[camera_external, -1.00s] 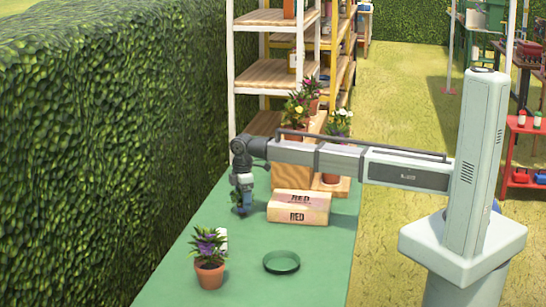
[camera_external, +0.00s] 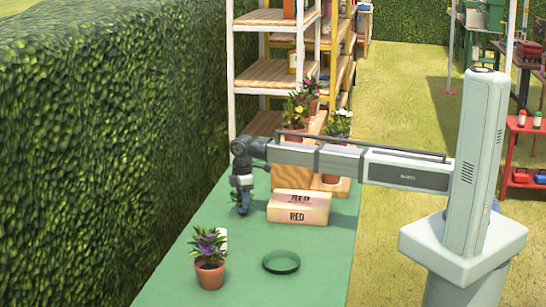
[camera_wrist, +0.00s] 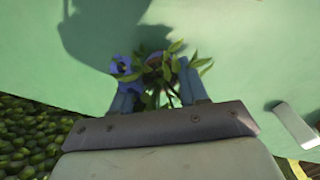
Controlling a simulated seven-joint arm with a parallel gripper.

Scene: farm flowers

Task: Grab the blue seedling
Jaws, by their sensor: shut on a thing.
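The blue seedling (camera_wrist: 122,66) shows in the wrist view as blue petals and green leaves between my fingers. In the external view it is small and mostly hidden by my gripper (camera_external: 243,206), low over the green table to the left of the boxes. My gripper (camera_wrist: 157,92) is shut on the seedling, with one blue-grey finger on each side of its stems. The seedling's lower part is hidden, and I cannot tell whether it touches the table.
A potted purple flower (camera_external: 209,262) and a green saucer (camera_external: 281,262) stand nearer on the table (camera_external: 235,285). Several potted flowers (camera_external: 338,125) stand behind the boxes. A hedge (camera_external: 110,150) borders the left.

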